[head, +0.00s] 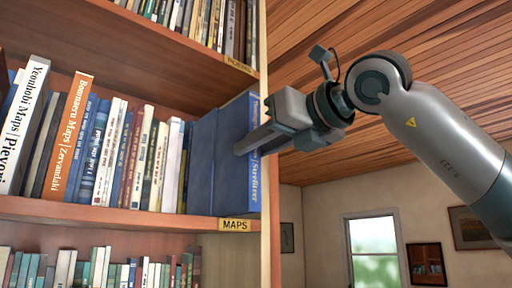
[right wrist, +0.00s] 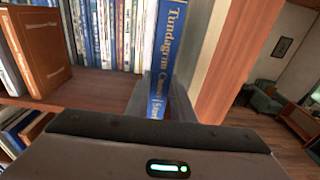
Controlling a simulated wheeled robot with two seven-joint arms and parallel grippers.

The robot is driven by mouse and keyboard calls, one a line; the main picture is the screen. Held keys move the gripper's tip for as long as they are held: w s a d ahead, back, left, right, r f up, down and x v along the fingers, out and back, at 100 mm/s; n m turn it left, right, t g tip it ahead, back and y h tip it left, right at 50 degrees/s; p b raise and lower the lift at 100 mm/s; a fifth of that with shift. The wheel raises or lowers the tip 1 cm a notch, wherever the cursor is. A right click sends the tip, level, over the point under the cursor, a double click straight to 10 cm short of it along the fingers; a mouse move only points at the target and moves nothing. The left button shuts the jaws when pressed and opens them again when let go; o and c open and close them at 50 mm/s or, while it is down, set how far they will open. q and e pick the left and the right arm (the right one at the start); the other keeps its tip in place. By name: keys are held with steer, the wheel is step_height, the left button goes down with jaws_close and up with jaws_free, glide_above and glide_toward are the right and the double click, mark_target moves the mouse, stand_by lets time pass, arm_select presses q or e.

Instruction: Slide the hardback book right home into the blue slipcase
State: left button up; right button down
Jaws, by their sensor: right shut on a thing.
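The hardback book (head: 255,185) stands upright at the right end of the middle shelf, its blue lettered spine facing out; the spine also shows in the right wrist view (right wrist: 174,35). The blue slipcase (head: 201,165) appears as the darker blue panel behind it, with a vertical seam between them. The book seems to stick out of it toward the shelf front; how deep it sits is hidden. My right gripper (head: 246,146) is shut on the book, one finger on each side of the spine, seen also in the right wrist view (right wrist: 160,100). My left gripper is not in view.
A row of upright books (head: 125,150) fills the shelf to the left. The wooden side panel (head: 270,170) stands close on the right. A MAPS label (head: 235,225) is on the shelf edge below. Another shelf of books lies above and one below.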

steer(key=shift+r+x, duration=0.1)
steer(key=shift+x, duration=0.7)
steer(key=shift+r+x, duration=0.15)
steer(key=shift+x, duration=0.65)
steer(key=c, duration=1.5)
jaws_free()
steer(key=shift+s, duration=0.1)
steer(key=shift+o, duration=0.2)
steer(key=shift+f, duration=0.1)
steer(key=shift+d, duration=0.15)
steer(key=b+v, duration=0.3)
steer(key=v, duration=0.4)
steer(key=shift+s+f+b, duration=0.15)
steer(key=shift+f+b, duration=0.1)
steer(key=shift+b, duration=0.15)
